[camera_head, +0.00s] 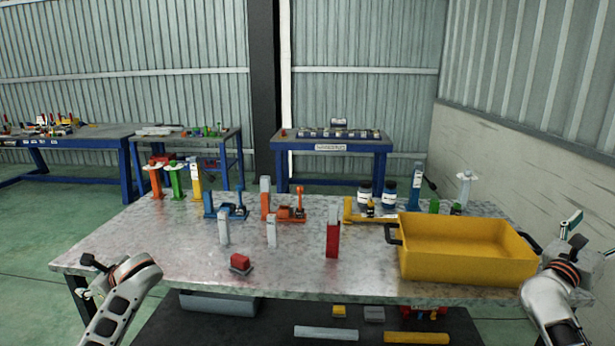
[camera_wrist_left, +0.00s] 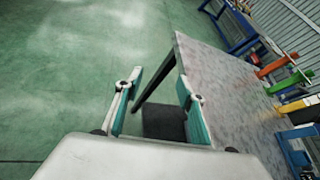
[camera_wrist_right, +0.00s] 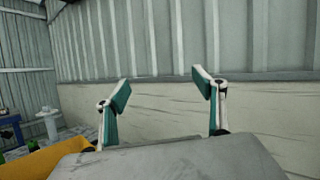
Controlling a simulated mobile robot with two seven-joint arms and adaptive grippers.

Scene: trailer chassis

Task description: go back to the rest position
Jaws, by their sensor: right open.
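My left gripper (camera_head: 84,279) is at the near left corner of the metal worktable (camera_head: 130,245). In the left wrist view its fingers (camera_wrist_left: 160,82) are spread apart with nothing held between them. The table's edge and the green floor show beyond them.
The yellow bin stands on the table's right part, close to my right arm. Several coloured parts stand farther back. The table's left front is clear.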

